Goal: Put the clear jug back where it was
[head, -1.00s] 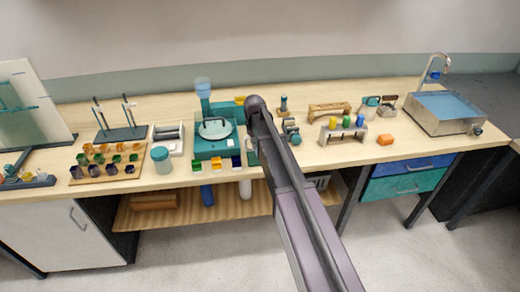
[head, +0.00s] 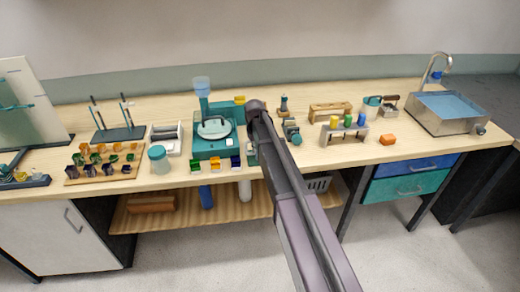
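The clear jug cannot be picked out for certain at this size. A small pale teal, see-through vessel (head: 372,104) stands at the back right of the bench, left of a metal and brown item; it may be the jug. Another clear cup (head: 202,84) sits on top of a teal column at the middle left. My arm reaches up from the bottom right to the middle of the bench. My gripper cannot be made out, and the arm hides part of the bench there, so whether it holds anything does not show.
A metal sink (head: 447,112) with a tap is at the right end. A teal device (head: 206,148) and a lidded jar (head: 159,160) lie left.

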